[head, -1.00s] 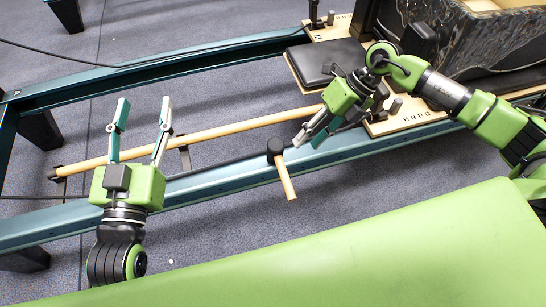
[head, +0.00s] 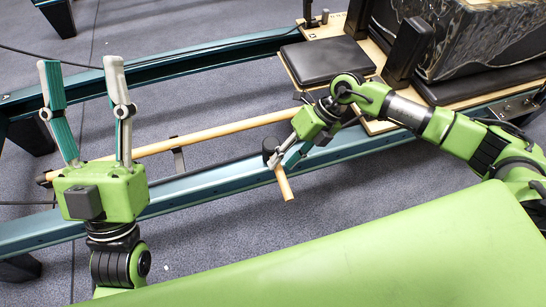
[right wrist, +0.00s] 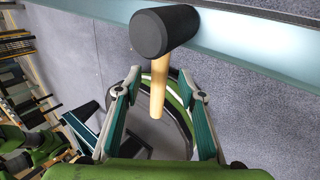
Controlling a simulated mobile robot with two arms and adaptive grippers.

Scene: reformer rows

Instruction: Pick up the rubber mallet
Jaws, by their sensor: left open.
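The rubber mallet has a black head (head: 270,148) on the near blue steel rail, and its pale wooden handle (head: 284,184) sticks out past the rail's near edge. In the right wrist view the mallet head (right wrist: 163,32) is at the top, and the handle points down between my fingers. My right gripper (head: 282,162) is open at the mallet; its fingertips (right wrist: 160,76) are on either side of the handle, with gaps showing. In the head view it partly covers the mallet. My left gripper (head: 82,62) is open and empty, raised at the left, away from the mallet.
A wooden pole (head: 205,133) runs between the two blue rails. A black pad (head: 325,60) on a wooden board lies beyond my right gripper, near a dark box (head: 490,40). A green padded surface (head: 350,245) fills the front. Grey floor shows between the rails.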

